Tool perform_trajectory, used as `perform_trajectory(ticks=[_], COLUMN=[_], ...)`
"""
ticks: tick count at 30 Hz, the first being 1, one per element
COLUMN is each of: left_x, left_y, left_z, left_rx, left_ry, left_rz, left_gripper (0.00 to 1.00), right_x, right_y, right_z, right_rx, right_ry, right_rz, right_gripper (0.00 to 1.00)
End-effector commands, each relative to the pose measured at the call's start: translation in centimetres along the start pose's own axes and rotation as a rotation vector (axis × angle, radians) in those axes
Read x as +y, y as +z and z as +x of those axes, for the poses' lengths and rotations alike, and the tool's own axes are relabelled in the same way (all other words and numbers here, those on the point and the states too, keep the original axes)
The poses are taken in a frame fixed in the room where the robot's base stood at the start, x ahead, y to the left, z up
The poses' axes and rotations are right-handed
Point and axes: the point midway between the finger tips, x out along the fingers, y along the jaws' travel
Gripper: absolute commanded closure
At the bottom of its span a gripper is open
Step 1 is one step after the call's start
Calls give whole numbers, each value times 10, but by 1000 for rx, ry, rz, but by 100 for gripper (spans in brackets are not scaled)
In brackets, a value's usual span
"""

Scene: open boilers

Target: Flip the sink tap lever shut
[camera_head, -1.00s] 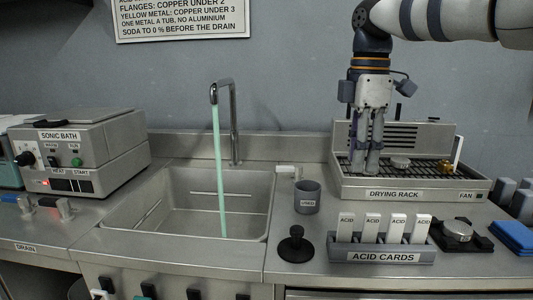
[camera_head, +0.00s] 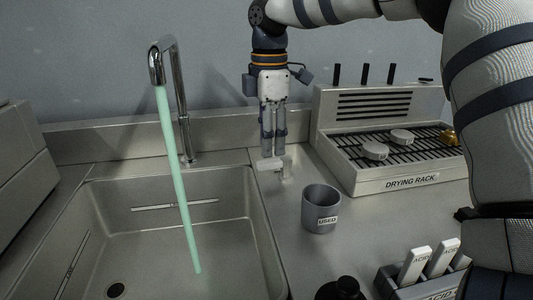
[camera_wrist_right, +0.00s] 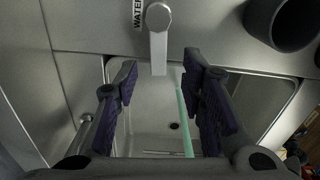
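The tap lever (camera_head: 268,164) is a small pale handle on the counter, just right of the sink. In the right wrist view the lever (camera_wrist_right: 158,45) is a grey bar with a round pivot, beside a WATER label. The chrome tap (camera_head: 179,100) pours a green stream (camera_head: 178,180) into the sink (camera_head: 150,245). My right gripper (camera_head: 272,150) points down just above the lever. In the wrist view its fingers (camera_wrist_right: 162,98) are apart and empty, with the lever's end between and beyond their tips; contact cannot be told. My left gripper is out of view.
A grey USED cup (camera_head: 320,212) stands right of the lever. The drying rack (camera_head: 410,180) is behind it, with small discs on its grille. The acid card holder (camera_head: 395,285) and a black knob-topped object (camera_head: 341,290) are at the front. My arm hides the right side.

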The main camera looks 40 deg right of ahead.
Motion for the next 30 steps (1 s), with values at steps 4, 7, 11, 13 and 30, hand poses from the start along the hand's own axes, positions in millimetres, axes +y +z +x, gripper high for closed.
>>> perform_trajectory(ticks=[4,7,11,13,30], left_x=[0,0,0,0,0], left_y=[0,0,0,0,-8], left_z=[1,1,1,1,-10], left_rx=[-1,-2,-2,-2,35], left_ry=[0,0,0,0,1], left_rz=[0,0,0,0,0], left_gripper=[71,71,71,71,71], right_x=[0,0,0,0,4], right_y=[0,0,0,0,0], right_z=[29,39,43,43,38], right_rx=[0,0,0,0,0], right_ry=[-2,0,1,2,8], right_rz=[0,0,0,0,96], right_gripper=[63,63,63,63,100])
